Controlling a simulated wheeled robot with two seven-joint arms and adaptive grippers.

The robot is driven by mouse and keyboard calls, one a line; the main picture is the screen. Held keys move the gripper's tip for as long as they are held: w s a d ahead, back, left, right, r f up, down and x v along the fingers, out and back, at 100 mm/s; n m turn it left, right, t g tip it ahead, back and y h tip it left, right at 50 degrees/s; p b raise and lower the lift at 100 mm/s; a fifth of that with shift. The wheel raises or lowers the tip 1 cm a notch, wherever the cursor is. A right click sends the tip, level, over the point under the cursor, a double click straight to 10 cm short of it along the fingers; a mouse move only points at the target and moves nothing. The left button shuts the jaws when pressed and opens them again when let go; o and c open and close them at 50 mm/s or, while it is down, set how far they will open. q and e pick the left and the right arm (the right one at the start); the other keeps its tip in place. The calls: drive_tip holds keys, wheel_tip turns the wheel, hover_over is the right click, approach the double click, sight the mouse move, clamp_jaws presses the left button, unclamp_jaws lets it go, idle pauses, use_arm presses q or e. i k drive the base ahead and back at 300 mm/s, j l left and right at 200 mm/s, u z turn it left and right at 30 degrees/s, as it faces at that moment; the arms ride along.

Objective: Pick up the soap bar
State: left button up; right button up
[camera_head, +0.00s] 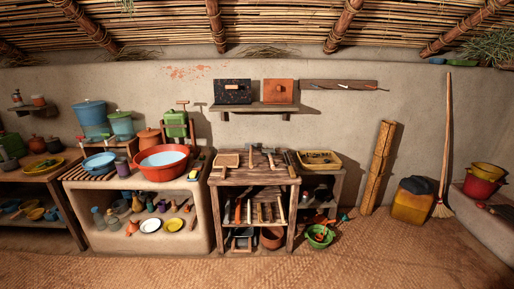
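I cannot pick out the soap bar for certain; things are small at this distance. A small pale-green block (193,174) lies at the front right corner of the mud washstand (205,215), and it may be the soap bar. The red basin stands on the same top and has a pale blue inside. Neither of my grippers is in view.
A wooden workbench (254,181) with tools stands right of the washstand. A blue bowl (100,162) sits on a slatted rack at left. A green bucket (320,236) stands on the floor by the bench. The woven floor in front is clear.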

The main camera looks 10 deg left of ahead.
sight(194, 175)
drive_tip(key=i+l+u, duration=0.1)
drive_tip(key=i+u, duration=0.3)
drive_tip(key=i+l+u, duration=0.15)
drive_tip(key=u, duration=0.3)
drive_tip(key=i+l+u, duration=0.25)
drive_tip(key=u, duration=0.2)
drive_tip(key=i+l+u, duration=0.2)
drive_tip(key=u, duration=0.2)
drive_tip(key=i+l+u, duration=0.1)
drive_tip(key=l+u, duration=0.2)
drive_tip(key=i+l+u, duration=0.1)
drive_tip(key=l+u, duration=0.2)
drive_tip(key=l, duration=0.15)
drive_tip(key=l+u, duration=0.3)
drive_tip(key=i+l, duration=0.05)
drive_tip(key=l, duration=0.05)
